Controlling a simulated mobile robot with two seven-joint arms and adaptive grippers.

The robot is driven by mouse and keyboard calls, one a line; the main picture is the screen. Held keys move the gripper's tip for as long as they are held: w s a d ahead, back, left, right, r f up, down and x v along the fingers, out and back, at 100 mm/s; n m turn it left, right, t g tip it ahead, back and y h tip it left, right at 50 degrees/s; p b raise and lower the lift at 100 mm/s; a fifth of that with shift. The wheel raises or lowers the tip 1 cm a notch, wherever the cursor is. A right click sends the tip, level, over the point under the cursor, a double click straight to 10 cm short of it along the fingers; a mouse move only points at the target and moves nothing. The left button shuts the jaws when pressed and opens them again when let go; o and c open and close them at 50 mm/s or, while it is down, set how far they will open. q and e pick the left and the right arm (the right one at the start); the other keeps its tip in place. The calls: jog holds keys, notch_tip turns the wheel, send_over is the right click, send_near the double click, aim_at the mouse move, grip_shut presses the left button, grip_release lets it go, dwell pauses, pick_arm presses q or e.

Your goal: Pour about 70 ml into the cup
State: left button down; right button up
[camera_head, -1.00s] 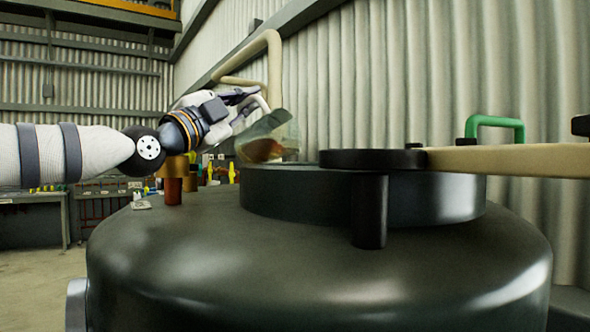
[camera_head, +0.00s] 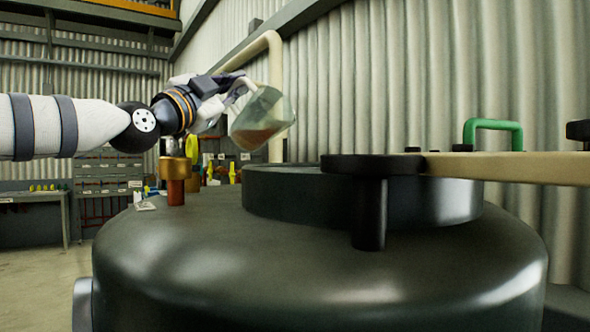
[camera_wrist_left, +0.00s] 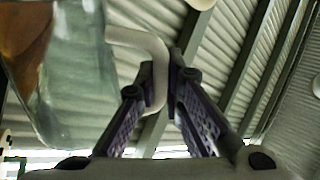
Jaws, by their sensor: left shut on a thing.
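A clear pitcher (camera_head: 263,115) with brown liquid low inside it hangs tilted above the far left rim of the big dark vessel. My left gripper (camera_head: 243,88) is shut on the pitcher's pale handle. In the left wrist view, the handle (camera_wrist_left: 157,70) passes between the two fingers of the left gripper (camera_wrist_left: 162,85), and the clear pitcher wall (camera_wrist_left: 75,90) with brown liquid fills the left side. No cup can be made out in either view. My right gripper is not in view.
A large dark round vessel (camera_head: 320,265) with a raised collar (camera_head: 285,200) fills the foreground. A beige bar (camera_head: 510,167) and a green handle (camera_head: 495,125) are at right. A brass-topped copper post (camera_head: 174,180) stands at left. A beige pipe (camera_head: 274,70) rises behind the pitcher.

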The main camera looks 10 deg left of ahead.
pick_arm(q)
jog(key=shift+a+y, duration=0.1)
jog(key=shift+y, duration=0.2)
jog(key=n, duration=0.1)
jog(key=w+a+n+y, duration=0.1)
jog(key=n, duration=0.1)
jog(key=shift+f+n+y, duration=0.2)
jog(key=shift+n+y, duration=0.1)
jog(key=shift+w+a+r+n, duration=0.25)
jog(key=shift+a+n, duration=0.05)
jog(key=shift+n, duration=0.3)
jog(key=shift+w+r+g+y, duration=0.1)
jog(key=shift+g+y, duration=0.2)
jog(key=w+a+f+n+g+y, duration=0.1)
jog(key=w+a+f+n+g, duration=0.1)
jog(key=n, duration=0.6)
jog(key=shift+w+a+f+g, duration=0.2)
jog(key=shift+w+a+g, duration=0.5)
jog(key=shift+w+a, duration=0.3)
